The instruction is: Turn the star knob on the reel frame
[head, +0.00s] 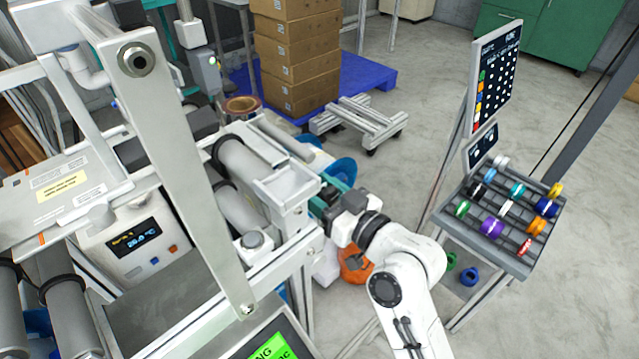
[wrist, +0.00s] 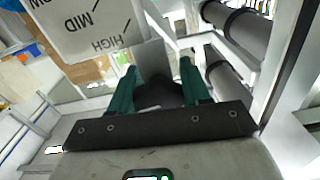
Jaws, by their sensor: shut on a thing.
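The star knob (wrist: 158,94) shows as a dark shape in the wrist view, in front of a grey block on the reel frame. My gripper (wrist: 158,74) has its green fingers on either side of the knob and is shut on it. The knob's lobes and exact angle are hard to make out. A pale plate marked MID and HIGH (wrist: 92,28) is beside it. In the head view my gripper (head: 325,203) reaches the right side of the reel frame (head: 272,262); the knob is hidden there.
Grey rollers (wrist: 232,30) are close on the right in the wrist view. In the head view, a rack of coloured reels (head: 500,225) stands at right, and boxes (head: 297,55) sit on a blue pallet behind. An orange object (head: 354,266) lies below my arm. Open floor is between.

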